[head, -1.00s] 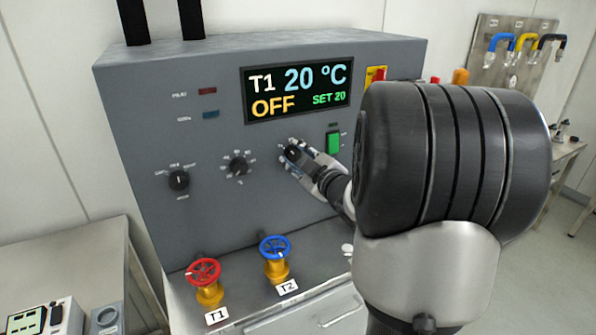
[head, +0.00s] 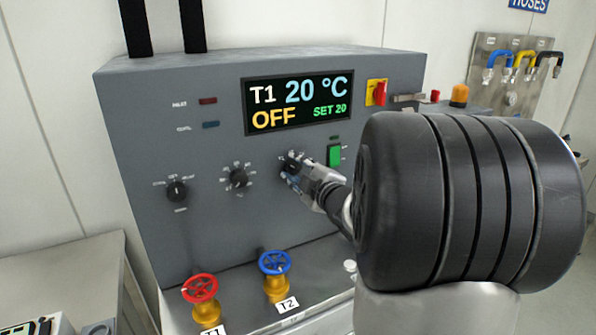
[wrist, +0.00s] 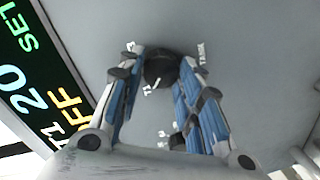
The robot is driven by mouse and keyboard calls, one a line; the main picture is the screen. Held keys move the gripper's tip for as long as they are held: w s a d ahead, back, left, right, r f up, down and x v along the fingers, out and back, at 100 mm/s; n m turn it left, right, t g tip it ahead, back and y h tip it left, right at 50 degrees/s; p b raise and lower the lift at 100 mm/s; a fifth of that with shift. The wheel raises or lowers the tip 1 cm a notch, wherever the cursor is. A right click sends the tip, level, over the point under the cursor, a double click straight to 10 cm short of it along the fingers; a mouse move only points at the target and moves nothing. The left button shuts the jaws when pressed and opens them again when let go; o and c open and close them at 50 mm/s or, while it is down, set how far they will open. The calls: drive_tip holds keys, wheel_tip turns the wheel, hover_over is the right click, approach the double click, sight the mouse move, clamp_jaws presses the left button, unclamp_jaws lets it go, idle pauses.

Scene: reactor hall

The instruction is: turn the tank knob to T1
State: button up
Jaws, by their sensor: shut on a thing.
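The tank knob (wrist: 160,68) is a round black knob on the grey panel, with small white marks around it in the wrist view. My gripper (head: 292,166) is shut on it, with one blue-padded finger on each side, and the fingers also show in the wrist view (wrist: 161,82). The display (head: 298,103) reads T1, 20 °C, OFF and SET 20.
Two other black knobs (head: 238,178) (head: 177,191) sit left of my gripper. A green switch (head: 334,156) is close on its right. A red valve wheel (head: 200,288) and a blue valve wheel (head: 275,263) stand below. A red switch (head: 380,92) is at the upper right.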

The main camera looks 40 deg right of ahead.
drive_tip(key=o, duration=1.1)
drive_tip(key=shift+c, duration=0.2)
drive_tip(key=v, duration=1.2)
